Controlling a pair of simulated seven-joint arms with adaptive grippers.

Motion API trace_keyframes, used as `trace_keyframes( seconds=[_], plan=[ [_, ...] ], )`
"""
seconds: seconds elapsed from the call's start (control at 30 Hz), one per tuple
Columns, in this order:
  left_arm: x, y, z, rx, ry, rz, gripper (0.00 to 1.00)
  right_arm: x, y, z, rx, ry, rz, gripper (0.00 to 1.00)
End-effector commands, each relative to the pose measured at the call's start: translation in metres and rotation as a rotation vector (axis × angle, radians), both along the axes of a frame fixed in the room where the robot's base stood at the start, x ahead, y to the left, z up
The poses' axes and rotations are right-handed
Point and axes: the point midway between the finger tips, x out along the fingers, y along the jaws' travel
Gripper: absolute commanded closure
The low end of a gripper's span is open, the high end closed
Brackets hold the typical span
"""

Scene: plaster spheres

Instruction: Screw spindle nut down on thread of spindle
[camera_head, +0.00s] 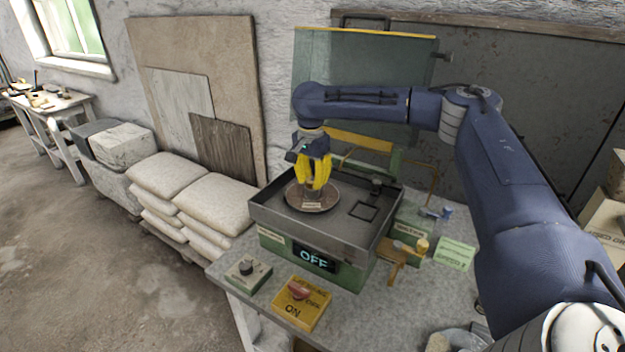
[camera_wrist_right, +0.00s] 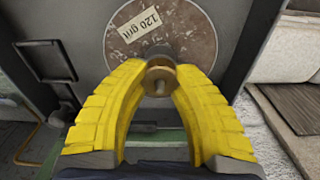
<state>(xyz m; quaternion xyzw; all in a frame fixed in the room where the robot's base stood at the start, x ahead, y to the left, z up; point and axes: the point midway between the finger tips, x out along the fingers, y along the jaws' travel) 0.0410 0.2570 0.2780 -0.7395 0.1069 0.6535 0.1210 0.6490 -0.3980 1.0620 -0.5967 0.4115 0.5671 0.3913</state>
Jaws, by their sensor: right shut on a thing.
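The brass spindle nut (camera_wrist_right: 151,76) shows in the right wrist view between the tips of my right gripper (camera_wrist_right: 160,74). The rounded end of the spindle (camera_wrist_right: 160,88) shows in the middle of the nut. My right gripper (camera_head: 314,184) has yellow fingers, shut on the nut and pointing down over the brown grinding disc (camera_head: 297,199). The disc carries a "120 grit" label (camera_wrist_right: 139,24) and lies in the grey machine tray (camera_head: 342,233). How far the nut sits down the thread is hidden. My left gripper is not in view.
The machine's display (camera_head: 314,259) reads OFF. A yellow switch box (camera_head: 299,312) and a small knob box (camera_head: 247,275) stand in front on the table. A green note (camera_head: 455,254) lies at right. Stacked sacks (camera_head: 206,202) are at left. The raised panel (camera_head: 350,75) stands behind my arm.

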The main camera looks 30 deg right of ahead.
Motion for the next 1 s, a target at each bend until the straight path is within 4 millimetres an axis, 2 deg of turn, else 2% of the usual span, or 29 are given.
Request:
trace_keyframes(
  seconds=[0.5,0.9,0.93,1.0],
  plan=[
    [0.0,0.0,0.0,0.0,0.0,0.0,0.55,0.0002,0.0001,0.0,0.0,0.0,-0.557,1.0],
    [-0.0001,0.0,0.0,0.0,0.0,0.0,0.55,0.0002,0.0003,0.0,0.0,-0.001,-0.626,1.0],
    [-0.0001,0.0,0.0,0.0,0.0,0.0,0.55,0.0002,0.0003,0.0,0.0,-0.001,-0.625,0.7],
    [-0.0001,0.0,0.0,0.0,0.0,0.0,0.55,0.0002,0.0003,-0.0001,0.0,-0.001,-0.625,0.62]
  ],
)
